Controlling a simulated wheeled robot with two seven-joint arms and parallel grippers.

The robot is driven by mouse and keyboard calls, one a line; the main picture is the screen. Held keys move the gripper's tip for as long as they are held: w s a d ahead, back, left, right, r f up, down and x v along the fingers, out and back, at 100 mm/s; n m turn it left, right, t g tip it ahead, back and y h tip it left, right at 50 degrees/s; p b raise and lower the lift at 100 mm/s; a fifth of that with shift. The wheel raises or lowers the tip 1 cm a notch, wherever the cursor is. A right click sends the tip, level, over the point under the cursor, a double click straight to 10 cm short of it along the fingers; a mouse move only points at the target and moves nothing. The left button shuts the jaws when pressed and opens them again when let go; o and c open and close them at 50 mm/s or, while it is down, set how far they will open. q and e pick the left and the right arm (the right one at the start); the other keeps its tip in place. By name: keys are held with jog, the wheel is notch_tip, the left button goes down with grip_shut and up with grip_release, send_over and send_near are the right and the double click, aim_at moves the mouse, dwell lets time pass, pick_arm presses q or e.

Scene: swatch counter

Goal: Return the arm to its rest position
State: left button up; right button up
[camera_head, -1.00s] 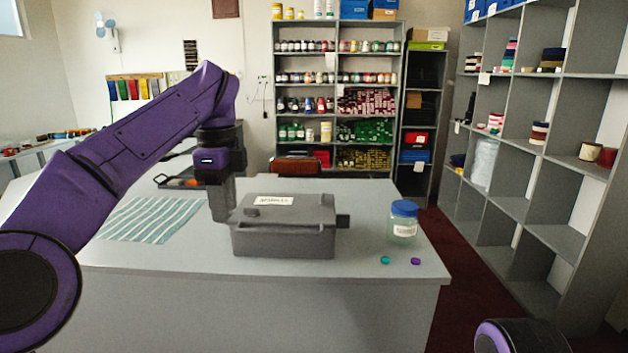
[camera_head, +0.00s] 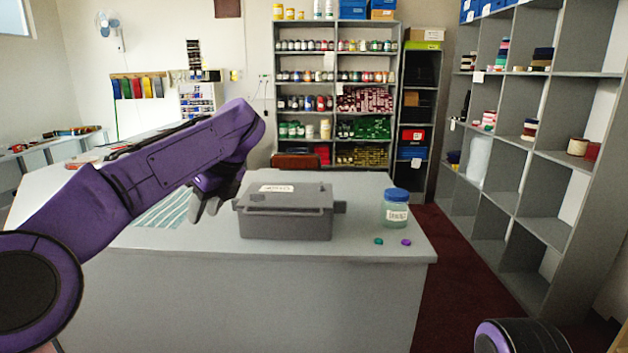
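My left arm comes in from the left and reaches over the counter (camera_head: 300,290). Its gripper (camera_head: 204,207) hangs beyond the forearm, just left of the grey box, apart from it. Its two grey fingers point down with a small gap between them and nothing visible held; the forearm hides part of the gripper. The grey lidded box (camera_head: 287,223) stands closed on the counter with a white label on top. Only a purple and black part of my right arm shows at the bottom right; its gripper is out of view.
A blue-lidded jar (camera_head: 396,210) stands right of the box. A teal disc (camera_head: 379,241) and a purple disc (camera_head: 406,242) lie before it. A striped cloth (camera_head: 165,212) lies partly behind my arm. Shelves (camera_head: 545,160) line the right; the counter's front strip is clear.

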pick_arm(q)
jog(key=w+a+f+m+t+y, duration=0.2)
jog(key=f+m+t+y, duration=0.1)
jog(key=f+m, duration=0.6)
jog(key=w+a+f+m+t+y, duration=0.2)
jog(key=f+m+t+y, duration=0.2)
jog(key=f+m, duration=0.4)
jog(key=s+d+f+m+t+h, duration=0.1)
jog(key=s+f+m+h, duration=0.3)
jog(key=f+m, duration=0.5)
jog(key=s+f+m+t+h, duration=0.1)
jog(key=s+f+m+h, duration=0.1)
jog(key=s+f+m, duration=0.65)
jog(key=s+a+f+m+g+h, duration=0.1)
jog(key=s+a+f+m+g, duration=0.1)
jog(key=s+f, duration=0.4)
jog(key=s+a+f+m+g+h, duration=0.1)
jog(key=s+f, duration=0.5)
jog(key=s, duration=1)
jog(key=s+a+f+m+g+h, duration=0.1)
jog(key=s+a+f+m+g, duration=0.1)
jog(key=s+f, duration=0.4)
jog(key=s+m+g, duration=0.1)
jog(key=s+g, duration=0.1)
jog(key=s, duration=0.3)
jog(key=shift+a+m+g, duration=0.3)
jog(key=shift+m+g, duration=0.05)
jog(key=shift+g, duration=0.05)
